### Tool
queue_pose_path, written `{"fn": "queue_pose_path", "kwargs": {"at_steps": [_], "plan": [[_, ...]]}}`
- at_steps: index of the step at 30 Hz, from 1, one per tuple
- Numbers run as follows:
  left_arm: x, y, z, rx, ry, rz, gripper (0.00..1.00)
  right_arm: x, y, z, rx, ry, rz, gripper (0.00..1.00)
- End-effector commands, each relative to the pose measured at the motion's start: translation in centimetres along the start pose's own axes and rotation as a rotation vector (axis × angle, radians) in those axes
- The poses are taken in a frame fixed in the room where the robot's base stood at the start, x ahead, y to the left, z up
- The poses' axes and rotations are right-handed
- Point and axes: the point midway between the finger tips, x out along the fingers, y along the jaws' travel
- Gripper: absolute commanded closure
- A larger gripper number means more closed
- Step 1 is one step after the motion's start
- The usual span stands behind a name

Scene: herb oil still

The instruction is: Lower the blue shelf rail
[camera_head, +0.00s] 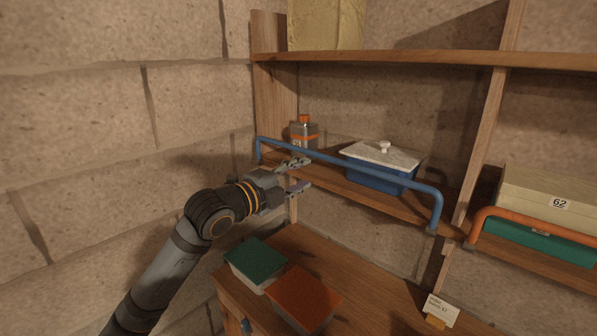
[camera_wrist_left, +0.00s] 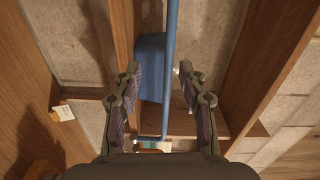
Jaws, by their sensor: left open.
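The blue shelf rail (camera_head: 352,165) runs along the front of the middle shelf in the head view, raised, with its bent ends at the shelf's edge. My left gripper (camera_head: 301,174) is open at the left part of the rail, close to it. In the left wrist view the blue rail (camera_wrist_left: 171,60) runs lengthwise between the two open fingers of the gripper (camera_wrist_left: 160,88). I cannot tell whether the fingers touch it. My right gripper is not in view.
Behind the rail stand a grey bottle with an orange cap (camera_head: 304,134) and a blue box with a pale lid (camera_head: 382,165). An orange rail (camera_head: 530,219) is at the right. Below, a green book (camera_head: 256,262) and a rust-coloured book (camera_head: 304,298) lie on a wooden cabinet. A stone wall (camera_head: 110,120) is at left.

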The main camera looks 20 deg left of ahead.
Motion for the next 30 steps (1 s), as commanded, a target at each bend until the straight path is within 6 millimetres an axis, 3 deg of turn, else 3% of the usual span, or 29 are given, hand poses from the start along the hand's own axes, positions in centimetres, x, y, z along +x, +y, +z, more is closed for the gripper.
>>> {"fn": "queue_pose_path", "kwargs": {"at_steps": [3,11,16,30], "plan": [[-0.1,-1.6,0.1,0.047,0.01,-0.033,0.58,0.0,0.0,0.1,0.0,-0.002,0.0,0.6],[0.6,-2.0,0.1,0.042,0.01,-0.035,0.58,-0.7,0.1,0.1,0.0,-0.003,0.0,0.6],[2.5,-2.2,-0.1,0.038,0.013,-0.035,0.58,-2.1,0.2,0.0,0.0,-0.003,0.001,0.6],[7.7,-2.0,0.0,0.044,0.009,-0.034,0.58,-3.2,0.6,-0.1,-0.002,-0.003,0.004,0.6]]}}
